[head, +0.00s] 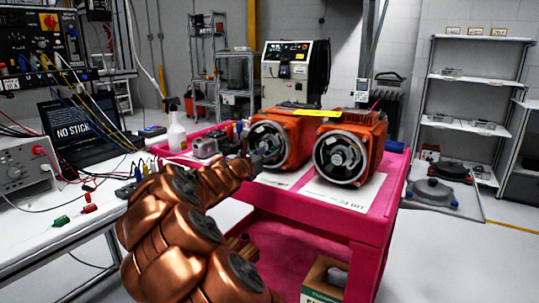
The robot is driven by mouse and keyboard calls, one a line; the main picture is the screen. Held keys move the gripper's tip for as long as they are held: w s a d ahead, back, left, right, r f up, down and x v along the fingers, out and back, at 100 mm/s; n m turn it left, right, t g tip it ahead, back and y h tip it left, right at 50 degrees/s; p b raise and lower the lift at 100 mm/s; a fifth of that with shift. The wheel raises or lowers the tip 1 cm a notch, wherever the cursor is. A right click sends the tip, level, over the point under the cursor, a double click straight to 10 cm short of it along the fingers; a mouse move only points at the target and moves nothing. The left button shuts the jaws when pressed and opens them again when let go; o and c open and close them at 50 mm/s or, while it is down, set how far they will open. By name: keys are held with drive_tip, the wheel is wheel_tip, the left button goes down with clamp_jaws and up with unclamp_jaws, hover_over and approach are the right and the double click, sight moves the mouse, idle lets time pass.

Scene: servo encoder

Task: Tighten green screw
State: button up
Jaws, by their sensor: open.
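Two orange servo motors stand side by side on the pink cart (384,222), the left motor (297,133) and the right motor (376,139). Each has a round open face with a metal rim turned toward me. My copper-coloured arm reaches in from the bottom, and my gripper (262,157) is in front of the left motor's face, at its lower left. The gripper is small and dark here, and I cannot tell whether it touches the motor. I cannot make out a green screw; it is too small or hidden.
White paper sheets (345,194) lie under the motors, and a yellow label (315,114) lies on top. A grey device (204,147) and small bottles are left of them. The white workbench (35,258) at left carries a laptop (75,130), cables and instruments.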

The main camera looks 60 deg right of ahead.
drive_tip(key=shift+d, duration=0.85)
clamp_jaws()
